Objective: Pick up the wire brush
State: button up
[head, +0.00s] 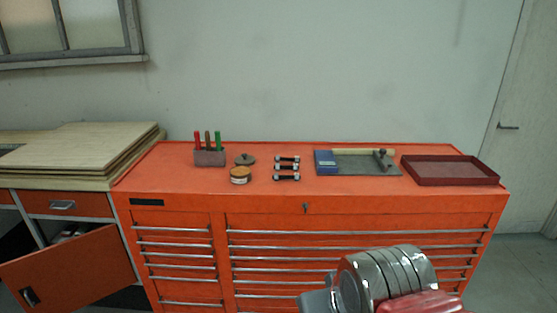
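A long tan wooden piece (363,152) lies along the back edge of a grey mat or plate (350,169) on top of the orange tool chest. It may be the wire brush, but bristles cannot be made out at this size. A dark piece (382,156) with a rounded top lies at the mat's right side, close to the tan piece. A blue box (325,162) is at the mat's left end. Part of my own arm shows at the bottom right, in front of the chest. My gripper's fingers are not visible.
On the orange chest (270,201) are a holder (209,158) with coloured handles, a grey knobbed disc (245,159), an orange-lidded tin (240,175), black-and-silver studs (287,168) and a red tray (450,171). Boards (80,150) and an open cabinet door (65,270) are left.

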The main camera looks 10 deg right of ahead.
aim_at(207, 138)
jog(key=u, duration=0.05)
jog(key=i, duration=1.3)
jog(key=z, duration=0.5)
